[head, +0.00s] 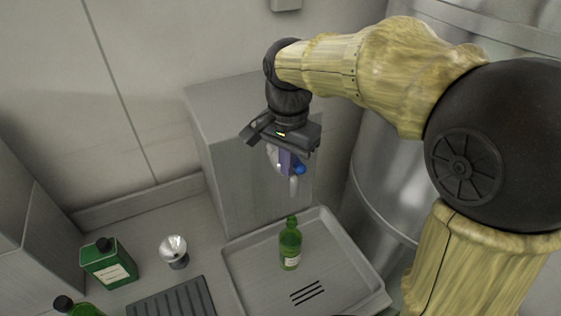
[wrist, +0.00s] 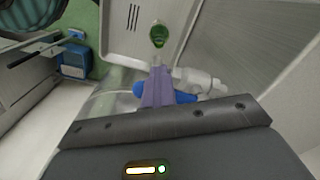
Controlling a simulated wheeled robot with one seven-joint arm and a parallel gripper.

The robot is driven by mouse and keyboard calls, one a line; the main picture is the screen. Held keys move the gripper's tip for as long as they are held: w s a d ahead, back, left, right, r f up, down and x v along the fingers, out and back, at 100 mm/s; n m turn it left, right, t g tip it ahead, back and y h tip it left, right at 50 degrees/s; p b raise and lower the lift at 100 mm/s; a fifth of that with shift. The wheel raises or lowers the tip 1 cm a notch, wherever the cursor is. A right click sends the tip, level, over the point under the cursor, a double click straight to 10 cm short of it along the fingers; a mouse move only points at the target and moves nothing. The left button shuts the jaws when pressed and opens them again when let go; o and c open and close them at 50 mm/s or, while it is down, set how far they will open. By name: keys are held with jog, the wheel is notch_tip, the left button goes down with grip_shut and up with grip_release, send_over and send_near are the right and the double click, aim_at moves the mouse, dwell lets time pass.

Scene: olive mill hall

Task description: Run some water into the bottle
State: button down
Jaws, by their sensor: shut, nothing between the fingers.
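A green bottle (head: 290,246) stands upright in a shallow grey basin (head: 250,275), below the tap. It also shows in the wrist view (wrist: 158,36), just beyond my fingertips. The tap (wrist: 205,82) is pale metal with a blue handle (head: 299,169). Its spout (head: 294,186) points down above the bottle. My gripper (head: 286,163) is shut and empty, its purple fingers beside the blue handle. In the wrist view the fingers (wrist: 157,80) overlap the handle (wrist: 180,97), and I cannot tell whether they touch it. No clear stream of water shows.
A grey block (head: 225,160) stands behind the basin. On the left are a green can (head: 108,264), a metal cup-like thing (head: 174,251), a dark ribbed mat (head: 172,300) and another green container (head: 75,307). A large steel tank (head: 375,170) stands on the right.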

aim_at(297, 164)
jog(key=r+p, duration=0.1)
jog(key=d+r+p, duration=0.1)
jog(key=r+p, duration=0.1)
jog(key=d+r+p, duration=0.1)
jog(key=r, duration=0.1)
jog(key=shift+w+r+p, duration=0.15)
jog(key=shift+w+p, duration=0.05)
jog(key=shift+p, duration=0.1)
jog(key=shift+a+r+p, duration=0.15)
jog(key=shift+r+p, duration=0.15)
jog(key=shift+p, duration=0.05)
jog(key=shift+a, duration=0.3)
jog(key=shift+a, duration=0.1)
